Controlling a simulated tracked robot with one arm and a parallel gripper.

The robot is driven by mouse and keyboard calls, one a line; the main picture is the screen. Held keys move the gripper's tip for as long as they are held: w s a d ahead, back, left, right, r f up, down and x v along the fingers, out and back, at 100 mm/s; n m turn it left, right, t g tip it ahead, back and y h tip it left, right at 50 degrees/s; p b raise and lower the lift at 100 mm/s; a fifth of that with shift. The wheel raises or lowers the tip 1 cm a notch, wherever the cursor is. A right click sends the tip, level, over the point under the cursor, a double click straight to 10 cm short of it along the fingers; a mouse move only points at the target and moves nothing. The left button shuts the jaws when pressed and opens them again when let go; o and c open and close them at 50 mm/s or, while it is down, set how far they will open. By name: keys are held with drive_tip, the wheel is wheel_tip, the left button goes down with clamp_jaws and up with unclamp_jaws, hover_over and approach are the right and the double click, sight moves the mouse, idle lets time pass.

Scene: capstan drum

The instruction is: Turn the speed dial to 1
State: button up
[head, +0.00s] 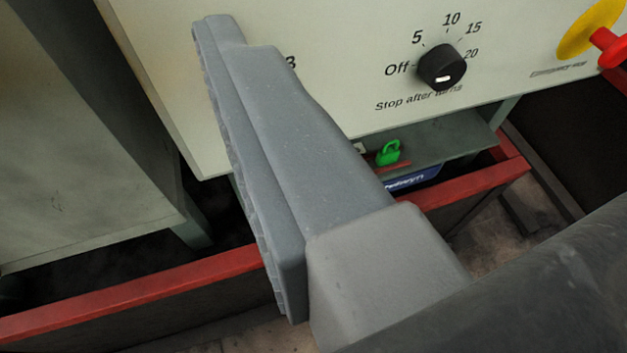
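My gripper (236,38) is grey and crosses the left middle of the head view, its tip over the pale control panel (340,50). Only one broad finger shape with a ridged edge shows clearly, so its opening cannot be judged. A printed "3" shows just right of the fingertip. The speed dial itself is not visible; the gripper covers the panel beside that number. Whether the gripper touches anything is hidden.
Right of my gripper is a black "Stop after turns" knob (442,67), marked Off to 20. A red knob on a yellow disc (593,30) is at the upper right. Below are a green padlock (388,153) and a red-edged frame (130,291).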

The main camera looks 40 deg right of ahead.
drive_tip(key=s+d+f+n+t+h+b, duration=0.1)
drive_tip(key=s+d+f+b, duration=0.1)
drive_tip(key=f, duration=0.5)
drive_tip(key=s+d+f+n+h+b, duration=0.1)
drive_tip(key=s+d+f+h+b, duration=0.1)
drive_tip(key=f, duration=0.5)
drive_tip(key=b+x, duration=0.3)
drive_tip(key=x, duration=1)
drive_tip(key=shift+w+a, duration=0.2)
drive_tip(key=shift+w, duration=0.25)
drive_tip(key=c, duration=1)
